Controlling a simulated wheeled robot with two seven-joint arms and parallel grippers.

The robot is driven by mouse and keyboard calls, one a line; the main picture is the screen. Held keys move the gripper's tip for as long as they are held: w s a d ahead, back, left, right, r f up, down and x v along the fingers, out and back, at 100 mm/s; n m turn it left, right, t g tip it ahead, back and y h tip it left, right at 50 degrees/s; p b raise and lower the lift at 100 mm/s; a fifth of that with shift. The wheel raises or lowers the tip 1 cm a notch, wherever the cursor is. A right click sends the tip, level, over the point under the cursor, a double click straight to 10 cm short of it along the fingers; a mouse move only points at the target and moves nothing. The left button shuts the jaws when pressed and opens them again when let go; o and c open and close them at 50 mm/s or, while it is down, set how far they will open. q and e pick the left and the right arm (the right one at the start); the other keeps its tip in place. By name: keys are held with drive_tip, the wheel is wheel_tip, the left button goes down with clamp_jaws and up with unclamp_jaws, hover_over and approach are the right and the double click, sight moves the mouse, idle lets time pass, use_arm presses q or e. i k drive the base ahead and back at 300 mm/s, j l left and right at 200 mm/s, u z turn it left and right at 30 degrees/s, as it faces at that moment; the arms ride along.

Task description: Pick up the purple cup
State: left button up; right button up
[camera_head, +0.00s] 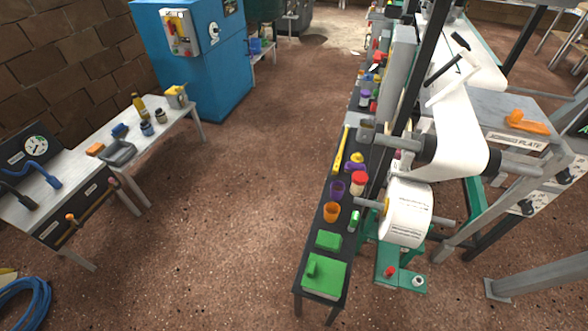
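A purple cup (337,189) stands on a long, narrow dark table (311,238) right of the middle of the head view. An orange cup (331,211) stands just in front of it, and a red-and-white container (358,184) is close to its right. A yellow-and-purple item (355,161) lies behind it. Neither of my grippers shows in this view.
Green blocks (323,279) lie at the table's near end, with a yellow bar (341,150) further back. A machine with white paper rolls (408,213) stands close along the table's right side. The brown floor (220,220) left of the table is clear.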

sight(337, 187)
drive_tip(key=i+j+z, duration=0.2)
drive_tip(key=j+z, duration=0.2)
drive_tip(key=j, duration=0.35)
drive_tip(key=i+j+z, duration=0.1)
drive_tip(key=j+z, duration=0.35)
drive_tip(key=j, duration=0.3)
drive_tip(key=j+z, duration=0.4)
drive_tip(key=j, duration=0.4)
drive_tip(key=k+j+z, duration=0.15)
drive_tip(key=j+z, duration=0.25)
drive_tip(key=j, duration=0.4)
drive_tip(key=i+l+z, duration=0.15)
drive_tip(key=z, duration=0.3)
drive_tip(key=i+z, duration=0.15)
drive_tip(key=z, duration=0.25)
drive_tip(key=i+z, duration=0.2)
drive_tip(key=z, duration=0.25)
